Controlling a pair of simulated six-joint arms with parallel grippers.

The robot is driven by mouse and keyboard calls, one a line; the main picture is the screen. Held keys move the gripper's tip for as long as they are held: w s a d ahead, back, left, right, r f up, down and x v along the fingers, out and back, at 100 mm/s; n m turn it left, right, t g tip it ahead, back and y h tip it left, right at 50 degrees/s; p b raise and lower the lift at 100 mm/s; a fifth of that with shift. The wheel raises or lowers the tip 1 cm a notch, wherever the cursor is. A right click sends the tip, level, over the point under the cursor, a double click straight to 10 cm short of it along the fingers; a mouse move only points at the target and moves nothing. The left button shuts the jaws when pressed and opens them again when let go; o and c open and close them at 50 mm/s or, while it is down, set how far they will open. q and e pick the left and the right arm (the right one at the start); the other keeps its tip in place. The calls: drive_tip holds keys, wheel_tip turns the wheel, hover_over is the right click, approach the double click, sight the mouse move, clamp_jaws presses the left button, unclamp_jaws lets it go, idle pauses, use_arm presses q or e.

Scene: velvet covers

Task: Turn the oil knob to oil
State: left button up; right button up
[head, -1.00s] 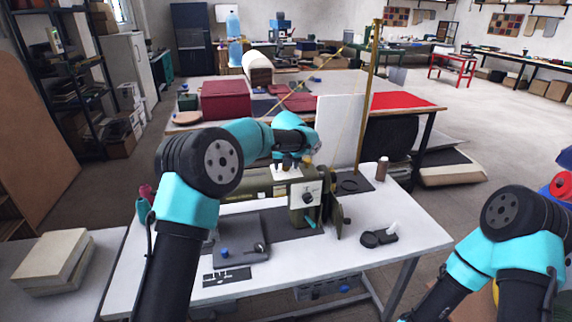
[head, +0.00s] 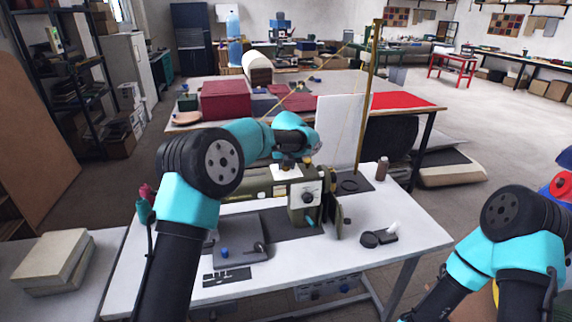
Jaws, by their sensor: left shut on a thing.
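The olive-green sewing machine (head: 255,186) stands on the white table. A round dial (head: 308,198) shows on its pale front plate. My left gripper (head: 288,166) points down at the top of the machine, above a white plate (head: 286,173). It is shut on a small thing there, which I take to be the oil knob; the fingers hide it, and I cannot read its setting. My right gripper is out of view; only my right arm shows at the lower right.
A brown bottle (head: 383,168) stands at the back right, near a tall brass thread stand (head: 368,95). The table's right part is mostly clear.

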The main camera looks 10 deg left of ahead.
use_arm(q)
drive_tip(key=shift+n, duration=0.4)
drive_tip(key=n, duration=0.1)
drive_tip(key=n+y, duration=0.1)
drive_tip(key=n, duration=0.1)
drive_tip(key=shift+d+n+g+y, duration=0.1)
drive_tip(key=shift+n+g+y, duration=0.2)
drive_tip(key=n+g+y, duration=0.1)
drive_tip(key=n, duration=0.3)
drive_tip(key=shift+w+n, duration=0.1)
drive_tip(key=shift+n, duration=0.2)
drive_tip(key=n+g, duration=0.1)
drive_tip(key=n, duration=0.1)
drive_tip(key=n+g, duration=0.1)
drive_tip(key=n, duration=0.1)
drive_tip(key=shift+w+y, duration=0.1)
drive_tip(key=shift+y, duration=0.2)
drive_tip(key=shift+n+g, duration=0.8)
drive_tip(key=shift+n, duration=1.6)
drive_tip(key=o, duration=0.9)
drive_tip(key=shift+r, duration=0.1)
